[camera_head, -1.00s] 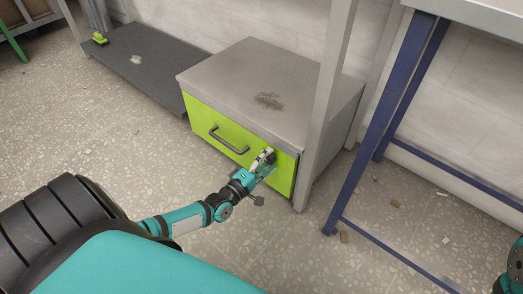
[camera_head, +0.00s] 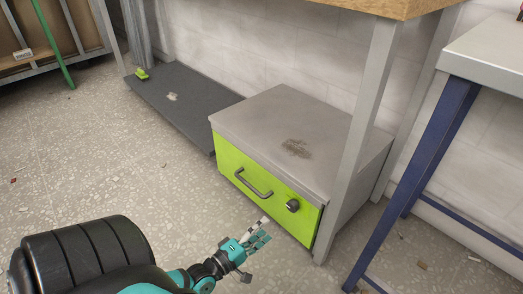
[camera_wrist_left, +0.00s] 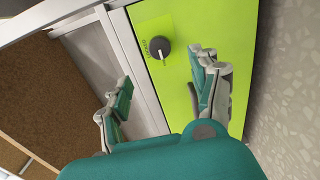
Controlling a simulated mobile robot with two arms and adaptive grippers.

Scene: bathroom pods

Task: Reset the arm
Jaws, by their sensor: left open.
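My left gripper (camera_head: 259,236) is teal with grey-white fingers. It is open and empty, low in front of a grey cabinet (camera_head: 280,118) with a lime-green drawer front (camera_head: 236,163). The front has a dark bar handle (camera_head: 254,183) and a round dark knob (camera_head: 292,205). The gripper is apart from the knob, down and left of it in the head view. In the left wrist view the open fingers (camera_wrist_left: 165,95) spread before the green front, and the knob (camera_wrist_left: 160,47) with its white pointer shows between and beyond them. My right gripper is not in view.
The cabinet stands beside a grey leg (camera_head: 362,130) of a wood-topped table (camera_head: 385,6). A blue-legged table (camera_head: 425,155) is at the right. A dark low platform (camera_head: 183,100) lies at the back left.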

